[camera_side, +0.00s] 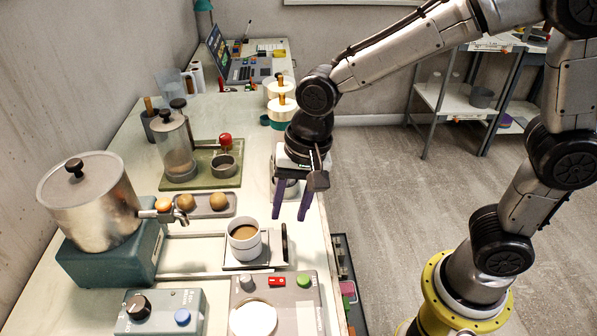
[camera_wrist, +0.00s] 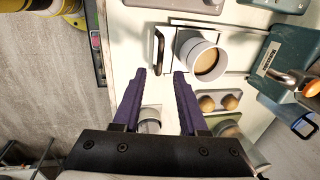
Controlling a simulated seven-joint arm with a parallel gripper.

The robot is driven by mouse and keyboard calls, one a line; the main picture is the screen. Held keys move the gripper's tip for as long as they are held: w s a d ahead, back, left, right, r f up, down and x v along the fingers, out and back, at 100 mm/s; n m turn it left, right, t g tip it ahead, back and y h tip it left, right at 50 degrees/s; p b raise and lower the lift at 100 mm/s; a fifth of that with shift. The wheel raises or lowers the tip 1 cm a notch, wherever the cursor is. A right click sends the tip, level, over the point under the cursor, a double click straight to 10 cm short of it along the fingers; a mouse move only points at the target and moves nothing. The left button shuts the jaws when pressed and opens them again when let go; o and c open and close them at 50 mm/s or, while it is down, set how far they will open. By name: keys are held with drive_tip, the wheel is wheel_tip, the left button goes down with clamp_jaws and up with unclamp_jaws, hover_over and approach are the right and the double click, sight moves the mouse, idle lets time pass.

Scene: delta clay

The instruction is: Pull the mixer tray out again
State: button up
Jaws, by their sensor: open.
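The tray (camera_side: 273,251) is a flat, dark-edged plate on the bench, with an upright black handle (camera_side: 284,242) at its right edge. A white cup (camera_side: 243,247) of brown liquid stands upright on it. In the wrist view the handle (camera_wrist: 158,50) is a black bar left of the cup (camera_wrist: 200,57). My gripper (camera_side: 288,218) has purple fingers pointing down, apart and empty, above the bench edge behind the tray. In the wrist view the handle lies beyond the gap between the fingertips (camera_wrist: 159,72), apart from them.
A metal tank (camera_side: 92,205) with a tap stands left of the tray. A grey control box (camera_side: 280,305) with buttons is in front. A tray of round brown pieces (camera_side: 190,205) lies behind left. A small metal cup (camera_wrist: 150,122) is under my gripper. Open floor lies right.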

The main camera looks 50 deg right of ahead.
wheel_tip(320, 180, up, 10)
drive_tip(key=s+d, duration=0.1)
drive_tip(key=shift+s+d, duration=0.2)
drive_tip(key=shift+f, duration=0.1)
drive_tip(key=s+d+r+t, duration=0.3)
drive_tip(key=s+d+r, duration=0.15)
drive_tip(key=d, duration=0.45)
drive_tip(key=s+d+f+n+t+h, duration=0.1)
drive_tip(key=s+d+f+n, duration=0.4)
drive_tip(key=s+n, duration=0.3)
drive_tip(key=shift+s+d+f+n+h, duration=0.25)
drive_tip(key=shift+s+f+n, duration=0.2)
drive_tip(key=shift+f, duration=0.45)
